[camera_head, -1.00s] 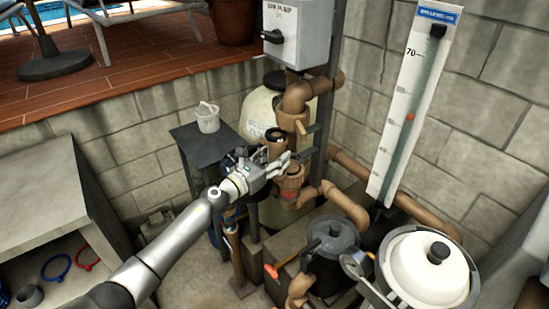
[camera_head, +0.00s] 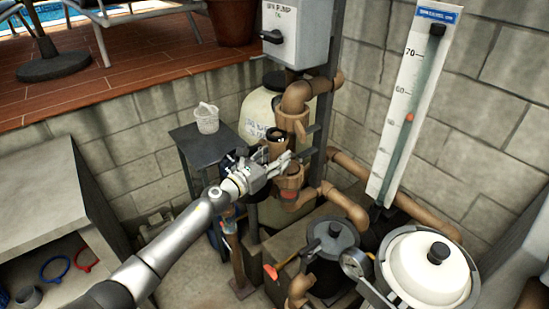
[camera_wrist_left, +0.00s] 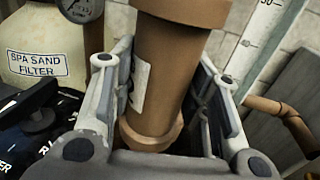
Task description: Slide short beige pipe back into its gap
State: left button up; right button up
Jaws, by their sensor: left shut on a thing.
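The short beige pipe (camera_wrist_left: 165,65) stands between the two fingers of my left gripper (camera_wrist_left: 165,95), which is shut on it. It has a white label and a flared lower end. In the head view the pipe (camera_head: 276,150) looks nearly upright, its dark open top showing, beside the pipe column. My left gripper (camera_head: 284,160) reaches in from the left and hides part of it. An upper fitting (camera_head: 293,122) hangs below a beige elbow, and a lower fitting (camera_head: 290,182) with a red ring stands beneath. Whether the pipe touches either cannot be told. My right gripper is not in view.
A grey post with a switch box (camera_head: 297,30) stands behind the pipes. The sand filter (camera_head: 257,115) is behind. A small table (camera_head: 200,148) with a white bucket is to the left. A dark-lidded pump (camera_head: 333,240) and a white-lidded vessel (camera_head: 428,265) stand at lower right.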

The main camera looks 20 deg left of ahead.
pick_arm(q)
jog(key=shift+d+b+x, duration=0.2)
jog(key=shift+b+x, duration=0.2)
jog(key=shift+x, duration=0.7)
jog(key=shift+d+b+x, duration=0.2)
jog(key=shift+b+x, duration=0.15)
jog(key=shift+x, duration=0.7)
dwell(0.6)
jog(key=shift+s+d+r, duration=0.1)
jog(key=shift+r, duration=0.1)
jog(key=shift+d, duration=0.1)
jog(key=shift+w+d+f+b, duration=0.1)
jog(key=shift+w+d+b, duration=0.15)
jog(key=shift+b, duration=0.2)
jog(key=shift+c, duration=0.5)
dwell(0.4)
jog(key=shift+d, duration=0.15)
jog(key=shift+c, duration=1.4)
jog(key=shift+f+b, duration=0.2)
jog(key=shift+b, duration=0.2)
